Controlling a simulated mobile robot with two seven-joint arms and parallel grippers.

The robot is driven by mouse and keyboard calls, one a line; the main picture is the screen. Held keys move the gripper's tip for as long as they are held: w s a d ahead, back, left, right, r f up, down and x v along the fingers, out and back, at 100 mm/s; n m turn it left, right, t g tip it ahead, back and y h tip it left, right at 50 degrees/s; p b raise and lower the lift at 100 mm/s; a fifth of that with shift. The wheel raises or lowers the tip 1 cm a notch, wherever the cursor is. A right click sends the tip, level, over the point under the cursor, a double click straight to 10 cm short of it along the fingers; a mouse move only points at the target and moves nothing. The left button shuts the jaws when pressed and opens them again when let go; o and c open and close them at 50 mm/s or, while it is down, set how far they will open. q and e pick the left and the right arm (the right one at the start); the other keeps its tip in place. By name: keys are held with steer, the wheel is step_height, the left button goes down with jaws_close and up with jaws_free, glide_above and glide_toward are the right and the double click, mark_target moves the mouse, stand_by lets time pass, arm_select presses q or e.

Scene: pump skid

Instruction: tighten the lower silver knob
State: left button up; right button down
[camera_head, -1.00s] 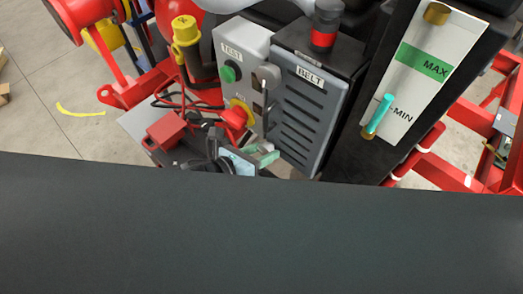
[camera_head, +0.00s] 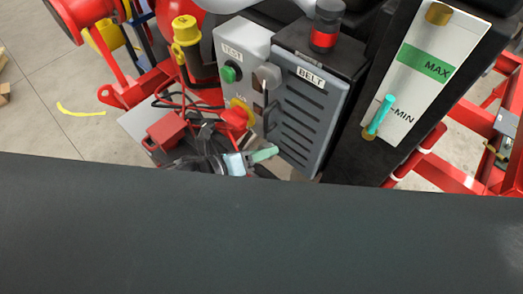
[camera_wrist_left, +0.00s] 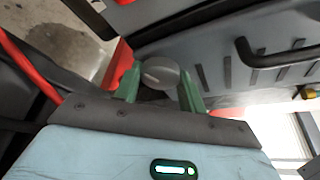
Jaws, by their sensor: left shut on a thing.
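The lower silver knob (camera_wrist_left: 159,72) shows in the left wrist view as a round grey disc with a notch across its face. My left gripper (camera_wrist_left: 160,92) is shut on it, with one green finger on each side. In the head view my left gripper (camera_head: 262,155) is low in front of the BELT panel (camera_head: 300,110). One green finger and part of its pale blue body show there. I cannot make out the lower knob in the head view. A second grey knob (camera_head: 267,75) sits higher, between the TEST box and the panel. My right gripper is not in view.
The TEST box (camera_head: 243,48) carries a green button (camera_head: 231,72) and a red-and-yellow switch (camera_head: 237,114). A dark handle (camera_head: 270,116) sticks out of the BELT panel. A red padlock-like block (camera_head: 166,130) and cables crowd the left. A level gauge (camera_head: 425,70) stands right.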

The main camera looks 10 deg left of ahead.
arm_select(q)
steer(key=shift+n, duration=0.3)
stand_by(0.4)
steer(key=o, duration=1)
steer(key=shift+c, duration=0.2)
steer(key=shift+a, duration=0.1)
steer(key=v, duration=0.6)
steer(key=shift+s+a+f+b, duration=0.1)
steer(key=shift+a+f+b, duration=0.1)
steer(key=shift+b, duration=0.1)
steer(key=shift+s+a+r, duration=0.3)
steer(key=shift+s+a, duration=0.05)
steer(key=shift+a, duration=0.15)
